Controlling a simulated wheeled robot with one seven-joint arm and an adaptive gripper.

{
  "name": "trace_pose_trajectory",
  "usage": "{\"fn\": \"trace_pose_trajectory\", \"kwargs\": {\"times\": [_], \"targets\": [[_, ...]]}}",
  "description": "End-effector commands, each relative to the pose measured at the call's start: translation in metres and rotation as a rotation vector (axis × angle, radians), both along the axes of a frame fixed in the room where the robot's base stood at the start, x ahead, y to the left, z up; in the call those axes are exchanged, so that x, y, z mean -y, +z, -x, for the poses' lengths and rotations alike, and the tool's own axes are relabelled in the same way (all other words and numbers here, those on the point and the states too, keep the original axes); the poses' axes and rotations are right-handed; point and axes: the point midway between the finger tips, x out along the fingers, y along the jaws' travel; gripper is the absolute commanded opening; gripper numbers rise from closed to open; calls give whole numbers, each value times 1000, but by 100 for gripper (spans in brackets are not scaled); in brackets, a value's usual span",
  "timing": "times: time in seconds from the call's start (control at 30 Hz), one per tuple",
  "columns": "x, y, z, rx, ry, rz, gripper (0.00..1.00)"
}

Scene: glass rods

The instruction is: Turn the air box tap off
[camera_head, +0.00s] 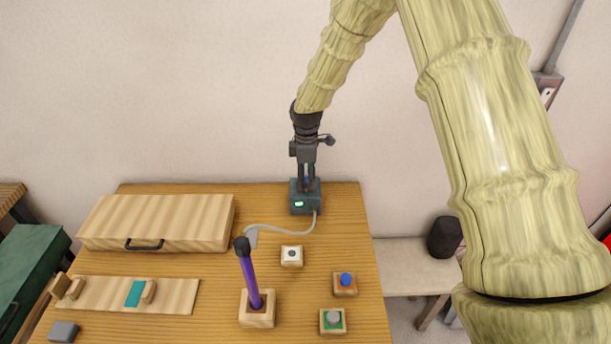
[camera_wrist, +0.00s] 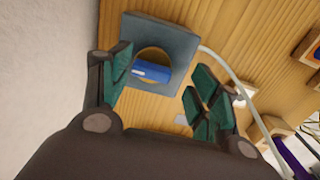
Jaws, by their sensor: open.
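The air box (camera_head: 305,203) is a dark teal box with a small green light on its front, at the back of the wooden table near the wall. In the wrist view its top plate (camera_wrist: 178,42) shows a round opening with the blue tap (camera_wrist: 150,72) in it. The tap's bar lies nearly crosswise in that view, tilted slightly. My gripper (camera_head: 306,178) points down just above the box. In the wrist view its teal-padded fingers (camera_wrist: 158,85) are open, one on each side of the tap, apart from it. Whether a fingertip touches the plate cannot be told.
A grey hose (camera_head: 285,230) runs from the box across the table. A purple rod (camera_head: 250,275) stands in a wooden block in front. Small button blocks (camera_head: 345,284) are at right. A long wooden case (camera_head: 157,222) is at left. The wall is close behind the box.

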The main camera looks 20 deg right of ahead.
Motion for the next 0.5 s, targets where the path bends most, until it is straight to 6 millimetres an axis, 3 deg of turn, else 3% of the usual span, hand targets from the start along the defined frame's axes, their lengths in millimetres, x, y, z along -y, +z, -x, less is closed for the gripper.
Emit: {"fn": "trace_pose_trajectory", "kwargs": {"times": [0.07, 0.33, 0.5], "targets": [[0, -3, -3, -3, 0, 0, 62], [0, -5, -8, -5, 0, 0, 16], [0, -4, -8, -2, -1, 0, 16]]}}
